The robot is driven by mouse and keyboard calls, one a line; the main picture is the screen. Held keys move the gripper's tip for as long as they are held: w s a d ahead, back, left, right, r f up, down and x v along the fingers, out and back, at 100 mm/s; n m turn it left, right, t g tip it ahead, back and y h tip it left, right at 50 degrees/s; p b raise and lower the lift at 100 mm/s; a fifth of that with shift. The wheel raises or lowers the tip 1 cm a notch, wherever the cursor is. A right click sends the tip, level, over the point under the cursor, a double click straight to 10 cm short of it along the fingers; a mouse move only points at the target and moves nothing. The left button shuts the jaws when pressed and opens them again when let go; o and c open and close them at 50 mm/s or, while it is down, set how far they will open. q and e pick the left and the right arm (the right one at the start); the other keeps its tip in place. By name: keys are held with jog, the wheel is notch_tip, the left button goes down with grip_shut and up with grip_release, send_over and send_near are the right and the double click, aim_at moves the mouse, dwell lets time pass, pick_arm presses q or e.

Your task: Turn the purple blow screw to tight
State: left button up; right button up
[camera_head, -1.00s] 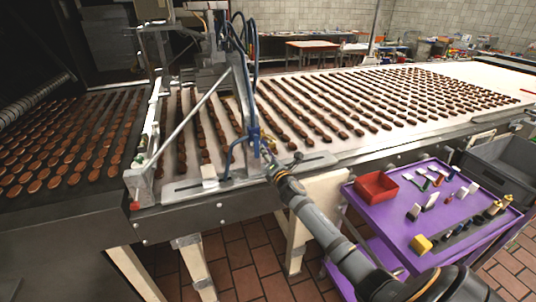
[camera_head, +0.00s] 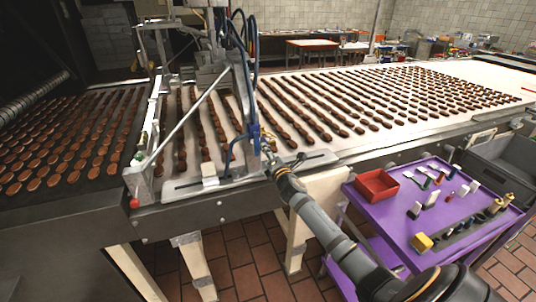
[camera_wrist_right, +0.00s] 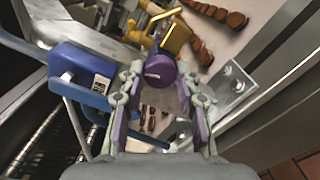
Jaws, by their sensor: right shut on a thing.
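The purple blow screw (camera_wrist_right: 160,68) is a round knob with a pale mark across its face in the right wrist view. It sits in front of a yellow metal part (camera_wrist_right: 174,36) on the machine. My right gripper (camera_wrist_right: 161,80) has its two fingers on either side of the knob and is shut on it. In the head view, my right gripper (camera_head: 268,158) reaches the machine's front edge, and the screw is too small to make out there. How tight the screw is cannot be told. My left gripper is not in view.
A blue block (camera_wrist_right: 88,78) with a bent blue rod is close left of the fingers. A metal bracket (camera_wrist_right: 232,86) is to their right. Rows of brown biscuits lie on the conveyor (camera_head: 345,150). A purple cart (camera_head: 390,217) with a red bin (camera_head: 377,186) stands at the right.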

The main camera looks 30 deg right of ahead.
jog(key=m+b, duration=0.9)
jog(key=m, duration=1.2)
jog(key=shift+f, duration=0.2)
jog(key=shift+m, duration=0.3)
jog(key=o, duration=0.8)
jog(key=shift+o, duration=0.5)
jog(key=shift+r, duration=0.1)
